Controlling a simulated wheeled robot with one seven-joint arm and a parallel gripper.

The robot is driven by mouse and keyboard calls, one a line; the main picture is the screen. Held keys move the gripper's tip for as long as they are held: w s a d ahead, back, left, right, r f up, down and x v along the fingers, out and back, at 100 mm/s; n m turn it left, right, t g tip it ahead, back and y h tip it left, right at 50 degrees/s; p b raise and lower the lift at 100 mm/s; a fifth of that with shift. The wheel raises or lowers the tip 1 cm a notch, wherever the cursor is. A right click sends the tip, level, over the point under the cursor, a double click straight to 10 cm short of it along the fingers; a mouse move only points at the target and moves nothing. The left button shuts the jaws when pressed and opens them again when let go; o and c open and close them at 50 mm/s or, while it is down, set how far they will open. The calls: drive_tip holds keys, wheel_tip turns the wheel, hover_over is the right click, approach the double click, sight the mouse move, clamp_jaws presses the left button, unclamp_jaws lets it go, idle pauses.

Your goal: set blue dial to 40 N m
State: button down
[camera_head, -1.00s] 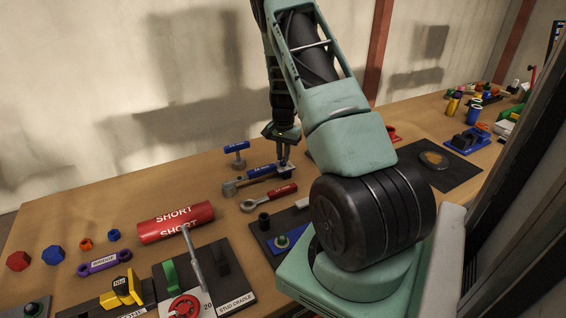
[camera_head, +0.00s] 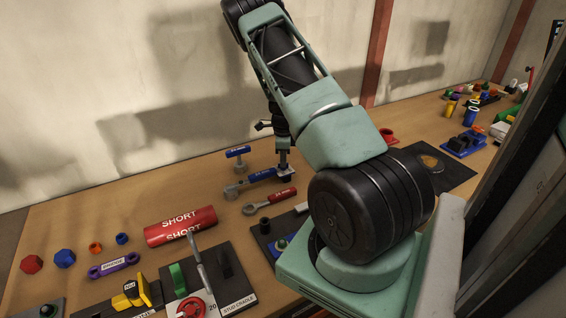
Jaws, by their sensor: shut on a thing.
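A blue-handled wrench (camera_head: 262,174) with a grey head lies on the table at the middle of the view, its head to the left. My gripper (camera_head: 285,172) points down at the right end of its handle and is shut there. A small blue part (camera_head: 289,179) shows at my fingertips; it looks like the dial end of the wrench. The fingers partly hide it, and its scale or setting is too small to read.
A red-handled wrench (camera_head: 270,201) lies just in front. A blue T-handled tool (camera_head: 237,154) stands behind. A red cylinder (camera_head: 181,226) and a dark stud cradle board (camera_head: 226,267) are nearer, at left. Bare table lies to the left of the wrenches.

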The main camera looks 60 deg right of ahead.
drive_tip(key=c, duration=1.7)
unclamp_jaws()
drive_tip(key=shift+r, duration=0.1)
drive_tip(key=shift+r+p, duration=0.9)
drive_tip(key=shift+r, duration=0.55)
wheel_tip(320, 180, up, 17)
drive_tip(key=b, duration=0.4)
drive_tip(key=shift+r, duration=0.2)
